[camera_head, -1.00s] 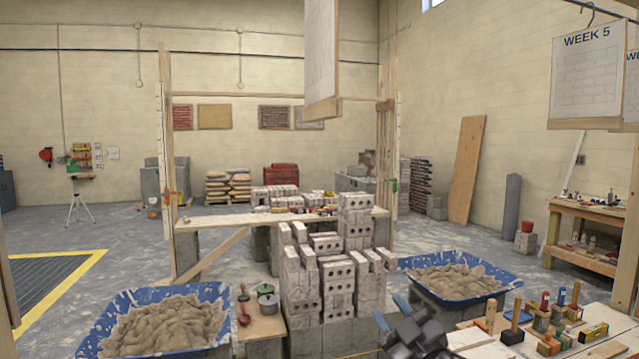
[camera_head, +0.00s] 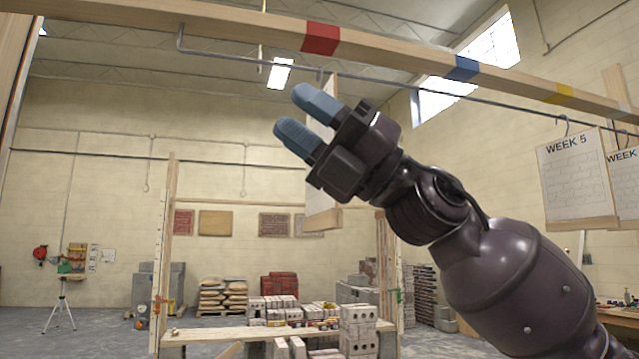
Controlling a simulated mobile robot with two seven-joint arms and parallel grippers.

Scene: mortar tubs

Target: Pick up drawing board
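A drawing board (camera_head: 323,205) hangs below the overhead wooden beam, near the middle of the view. I see it at a steep angle, with a pale sheet and a wooden strip along its lower edge. My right gripper (camera_head: 291,110) is raised in front of its upper part and covers much of it. The blue fingers point up and left, with a gap between them and nothing held. I cannot tell whether the gripper touches the board. Another hanging board marked "WEEK 5" (camera_head: 579,178) is at the right. My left gripper is not in view.
The wooden beam (camera_head: 400,52) with red, blue and yellow bands crosses the top, with a metal rail (camera_head: 235,58) below it. Another sheet (camera_head: 626,175) hangs at the right edge. A block-laden bench (camera_head: 215,333) stands lower down.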

